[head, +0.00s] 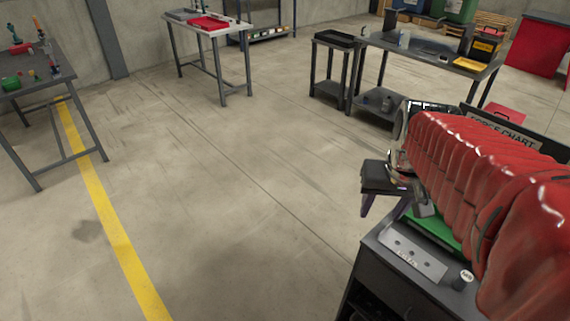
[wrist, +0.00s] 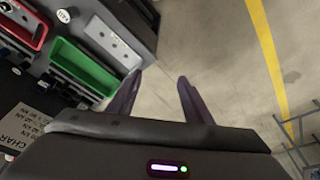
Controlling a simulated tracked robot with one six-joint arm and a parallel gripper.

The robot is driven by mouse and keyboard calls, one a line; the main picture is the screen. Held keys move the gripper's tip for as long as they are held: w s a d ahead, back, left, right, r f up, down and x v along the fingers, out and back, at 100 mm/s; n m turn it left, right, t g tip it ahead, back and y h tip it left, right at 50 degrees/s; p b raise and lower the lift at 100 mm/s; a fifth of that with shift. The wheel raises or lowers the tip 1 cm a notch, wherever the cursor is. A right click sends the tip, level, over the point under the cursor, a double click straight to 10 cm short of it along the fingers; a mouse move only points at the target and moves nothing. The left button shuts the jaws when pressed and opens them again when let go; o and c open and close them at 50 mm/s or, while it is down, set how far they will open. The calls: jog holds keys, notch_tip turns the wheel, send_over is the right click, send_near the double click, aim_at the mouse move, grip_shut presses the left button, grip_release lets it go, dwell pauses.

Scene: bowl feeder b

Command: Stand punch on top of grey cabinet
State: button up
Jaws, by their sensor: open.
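My gripper (wrist: 160,76) is open and empty, with bare floor between its two dark fingers in the wrist view. In the head view my gripper (head: 368,203) hangs beside and above the left edge of a dark grey cabinet (head: 378,268). A metal plate (head: 412,256) with holes lies on the cabinet top; it also shows in the wrist view (wrist: 112,40). A small round dark piece with a white label (head: 463,279) stands near it, also in the wrist view (wrist: 63,15). I cannot pick out the punch with certainty.
A green tray (wrist: 84,68) and a red tray (wrist: 24,22) sit on the cabinet. My arm hides much of its top. Tables stand at the left (head: 30,68) and back (head: 207,30); a grey bench (head: 400,52) is behind. The middle floor is clear.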

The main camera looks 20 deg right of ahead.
jog(key=s+a+r+n+t, duration=0.1)
jog(key=s+a+n, duration=0.1)
jog(key=a, duration=0.6)
jog(key=s+a+r+n+t+y, duration=0.1)
jog(key=s+a+n, duration=0.1)
jog(key=a, duration=0.6)
jog(key=shift+t, duration=0.4)
